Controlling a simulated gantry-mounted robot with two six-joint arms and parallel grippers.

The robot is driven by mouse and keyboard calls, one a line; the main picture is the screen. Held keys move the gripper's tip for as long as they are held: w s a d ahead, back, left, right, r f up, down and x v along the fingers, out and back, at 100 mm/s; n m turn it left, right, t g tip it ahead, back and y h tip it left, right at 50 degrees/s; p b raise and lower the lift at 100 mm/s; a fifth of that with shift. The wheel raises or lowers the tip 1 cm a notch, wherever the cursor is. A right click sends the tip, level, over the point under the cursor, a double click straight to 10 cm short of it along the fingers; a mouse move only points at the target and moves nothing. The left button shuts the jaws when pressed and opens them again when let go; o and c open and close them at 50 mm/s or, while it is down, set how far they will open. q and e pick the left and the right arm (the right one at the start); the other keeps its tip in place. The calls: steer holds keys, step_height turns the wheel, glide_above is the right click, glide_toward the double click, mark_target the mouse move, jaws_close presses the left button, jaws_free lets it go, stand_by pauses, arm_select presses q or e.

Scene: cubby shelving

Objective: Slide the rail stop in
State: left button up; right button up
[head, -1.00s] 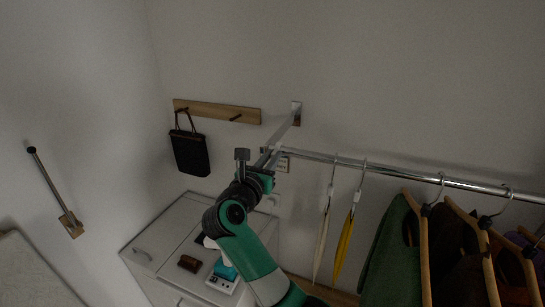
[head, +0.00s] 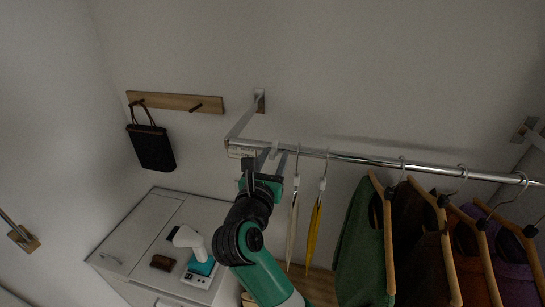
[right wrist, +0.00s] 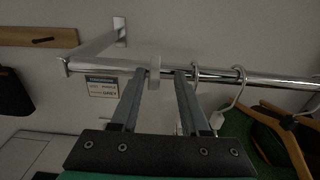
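The rail stop (right wrist: 154,73) is a small pale clip on the chrome rail (right wrist: 105,66), a little right of the rail's left corner. In the head view the rail stop (head: 275,149) is small and partly hard to make out. My right gripper (right wrist: 159,75) is open, its two fingers pointing up at the rail. In the right wrist view one finger shows left of the stop and the other right of it, with gaps; whether they touch it I cannot tell. In the head view my right gripper (head: 265,161) is just below the rail's left end. My left gripper is not in view.
A printed label (right wrist: 103,86) hangs below the rail's corner. Hangers with a white strip (head: 293,215), a yellow item (head: 314,232) and a green garment (head: 357,245) hang to the right. A black bag (head: 152,147) hangs on a wall rack (head: 175,101). A white cabinet (head: 135,225) stands below.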

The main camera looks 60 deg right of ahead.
steer(key=shift+w, duration=0.1)
steer(key=shift+a, duration=0.2)
steer(key=b+v, duration=0.2)
steer(key=v, duration=0.9)
steer(key=shift+a, duration=0.1)
